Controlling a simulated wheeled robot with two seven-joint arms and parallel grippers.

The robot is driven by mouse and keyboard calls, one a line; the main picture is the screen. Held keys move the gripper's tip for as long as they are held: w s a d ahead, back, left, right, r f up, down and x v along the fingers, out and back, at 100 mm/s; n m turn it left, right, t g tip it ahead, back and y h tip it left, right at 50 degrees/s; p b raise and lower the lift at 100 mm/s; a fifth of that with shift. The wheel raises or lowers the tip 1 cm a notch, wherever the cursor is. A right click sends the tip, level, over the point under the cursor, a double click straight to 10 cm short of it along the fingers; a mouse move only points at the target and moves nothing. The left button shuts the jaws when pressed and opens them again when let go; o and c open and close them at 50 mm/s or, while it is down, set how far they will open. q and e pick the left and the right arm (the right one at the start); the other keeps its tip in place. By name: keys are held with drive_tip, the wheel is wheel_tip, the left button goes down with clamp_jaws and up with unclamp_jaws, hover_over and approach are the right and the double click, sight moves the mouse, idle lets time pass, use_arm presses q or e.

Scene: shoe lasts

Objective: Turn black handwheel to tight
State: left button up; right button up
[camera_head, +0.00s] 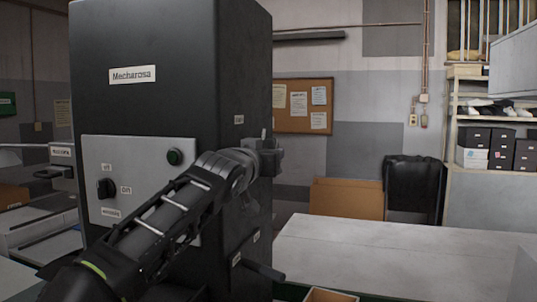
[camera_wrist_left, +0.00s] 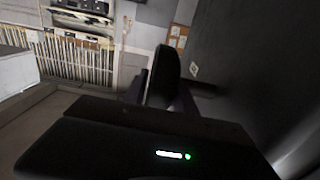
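The tall black cabinet (camera_head: 170,70) fills the left half of the head view. My left arm crosses in front of it, and my left gripper (camera_head: 268,158) is at its right side face. In the left wrist view a black rounded disc, seemingly the handwheel (camera_wrist_left: 168,68), shows nearly edge-on. A dark stub beside it runs toward the cabinet wall. The fingers of my left gripper (camera_wrist_left: 162,98) stand apart on either side of the disc; whether they touch it is unclear. In the head view the gripper and arm hide the handwheel. My right gripper is not in view.
A grey panel (camera_head: 140,165) with a black rotary switch (camera_head: 106,188) and a green button (camera_head: 174,156) is on the cabinet front. A black lever (camera_head: 264,270) sticks out low on the right side. A pale table (camera_head: 400,260) stands to the right, its visible top clear.

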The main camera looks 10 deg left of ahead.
use_arm(q)
clamp_jaws()
drive_tip(key=shift+w+r+g+y, duration=0.15)
drive_tip(key=shift+r+g+y, duration=0.15)
drive_tip(key=shift+g, duration=0.7)
drive_tip(key=shift+f+g, duration=0.3)
drive_tip(key=shift+o, duration=2.3)
unclamp_jaws()
drive_tip(key=shift+s+b, duration=0.45)
drive_tip(key=shift+s, duration=0.1)
drive_tip(key=b+v, duration=0.2)
drive_tip(key=v, duration=0.4)
drive_tip(key=shift+s+a+r+b, duration=0.15)
drive_tip(key=shift+s+r+b, duration=0.1)
drive_tip(key=shift+s+b, duration=0.15)
